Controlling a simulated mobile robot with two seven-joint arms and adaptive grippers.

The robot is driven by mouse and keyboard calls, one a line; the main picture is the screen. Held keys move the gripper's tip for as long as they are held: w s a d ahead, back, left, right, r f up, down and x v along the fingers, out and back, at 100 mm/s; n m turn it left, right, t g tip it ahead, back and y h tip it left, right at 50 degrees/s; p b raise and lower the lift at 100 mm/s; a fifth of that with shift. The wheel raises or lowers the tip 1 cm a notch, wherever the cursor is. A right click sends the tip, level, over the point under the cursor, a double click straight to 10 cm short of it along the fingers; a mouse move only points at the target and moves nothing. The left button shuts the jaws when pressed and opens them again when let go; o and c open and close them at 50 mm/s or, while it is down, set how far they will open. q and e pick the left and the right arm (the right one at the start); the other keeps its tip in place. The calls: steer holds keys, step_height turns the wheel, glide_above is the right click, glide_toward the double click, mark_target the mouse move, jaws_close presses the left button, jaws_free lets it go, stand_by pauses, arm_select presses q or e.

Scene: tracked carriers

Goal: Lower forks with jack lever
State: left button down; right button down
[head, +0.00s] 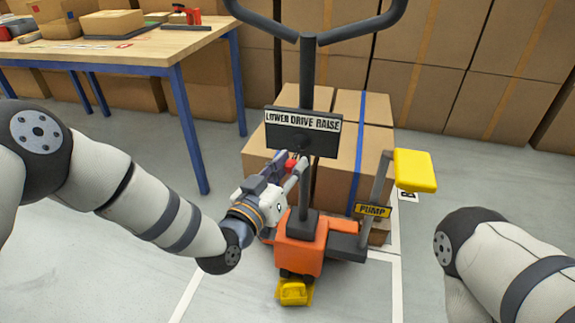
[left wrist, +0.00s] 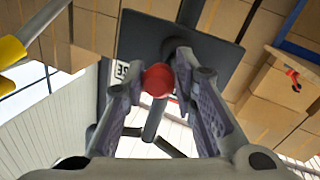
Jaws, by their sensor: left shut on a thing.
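The orange pallet jack (head: 301,243) stands in the middle of the head view. A dark plate on its column carries the sign LOWER DRIVE RAISE (head: 303,121). The jack lever's red knob (head: 290,165) shows just below the sign, towards its left half. My left gripper (head: 287,170) reaches in from the left and is shut on this lever. In the left wrist view the red knob (left wrist: 158,81) sits between the two fingers, with the dark plate behind it. The forks are hidden behind the jack body and cartons. My right arm shows at the right, but its gripper is out of view.
A yellow pump pedal (head: 414,171) stands on an arm right of the column, beside the PUMP sign (head: 372,211). Cartons (head: 345,165) with a blue strap stand behind the jack. A wooden table (head: 110,55) is at the left.

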arm_select(q)
steer(key=shift+s+d, duration=0.2)
steer(key=shift+d, duration=0.15)
steer(key=c, duration=1.4)
jaws_free()
steer(key=shift+s+a, duration=0.15)
steer(key=shift+a, duration=0.1)
steer(key=v, duration=1.1)
steer(key=shift+s, duration=0.25)
steer(key=shift+a, duration=0.1)
